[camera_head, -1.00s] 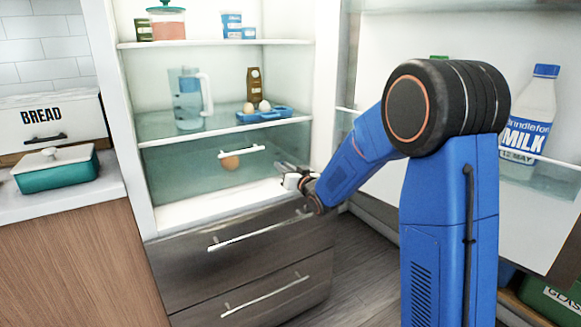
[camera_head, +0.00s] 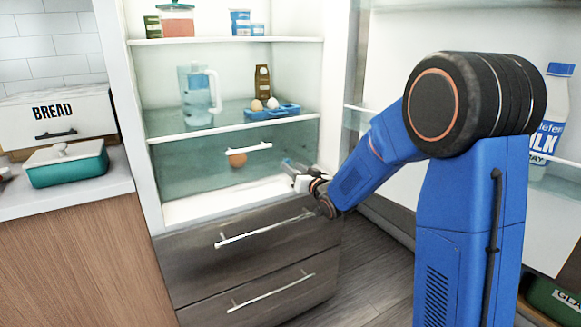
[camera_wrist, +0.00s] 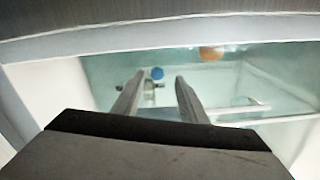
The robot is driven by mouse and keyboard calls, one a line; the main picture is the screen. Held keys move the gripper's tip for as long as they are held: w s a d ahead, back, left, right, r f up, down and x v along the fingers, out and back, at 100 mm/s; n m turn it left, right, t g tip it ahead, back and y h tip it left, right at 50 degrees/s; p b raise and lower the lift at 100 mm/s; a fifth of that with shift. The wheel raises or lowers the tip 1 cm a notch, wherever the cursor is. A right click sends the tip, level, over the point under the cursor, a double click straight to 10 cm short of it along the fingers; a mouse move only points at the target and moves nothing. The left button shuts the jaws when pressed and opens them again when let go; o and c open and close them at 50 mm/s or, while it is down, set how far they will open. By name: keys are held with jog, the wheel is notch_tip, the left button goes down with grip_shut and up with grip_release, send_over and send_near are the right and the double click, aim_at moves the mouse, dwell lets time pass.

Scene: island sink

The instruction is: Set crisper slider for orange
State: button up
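The crisper is the clear, greenish drawer with a white handle (camera_head: 245,150) low in the open fridge. One orange (camera_head: 237,160) shows behind its front. In the wrist view, which looks upside down, the orange (camera_wrist: 211,53) is at the top, right of centre, and the handle (camera_wrist: 240,108) is lower right. A small blue knob (camera_wrist: 157,73) on a short pale bar, apparently the slider, shows between my fingertips in the picture. My gripper (camera_wrist: 159,78) is open and empty, pointing at the crisper front; I cannot tell whether it touches. In the head view my gripper (camera_head: 290,168) hides the slider.
A glass shelf above holds a jug (camera_head: 197,95), a brown carton and a blue egg tray (camera_head: 272,113). Dark wooden drawers (camera_head: 190,265) with bar handles lie below. The open fridge door with a milk bottle (camera_head: 557,100) stands on the right, beside my arm.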

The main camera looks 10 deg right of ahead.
jog(key=v, duration=1.4)
jog(key=shift+s, duration=0.2)
jog(key=shift+d, duration=0.1)
jog(key=shift+r, duration=0.1)
jog(key=s+d+m+g+h, duration=0.1)
jog(key=s+d+g+h, duration=0.2)
jog(key=s, duration=0.4)
jog(key=s+d+g+h, duration=0.3)
jog(key=s+d, duration=0.1)
jog(key=s, duration=0.3)
jog(key=s+f+g, duration=0.2)
jog(key=s+g, duration=0.1)
jog(key=s, duration=0.9)
jog(key=s+a+f+g, duration=0.1)
jog(key=s+g, duration=0.2)
jog(key=s, duration=0.9)
jog(key=shift+a+f, duration=0.3)
jog(key=shift+f, duration=0.1)
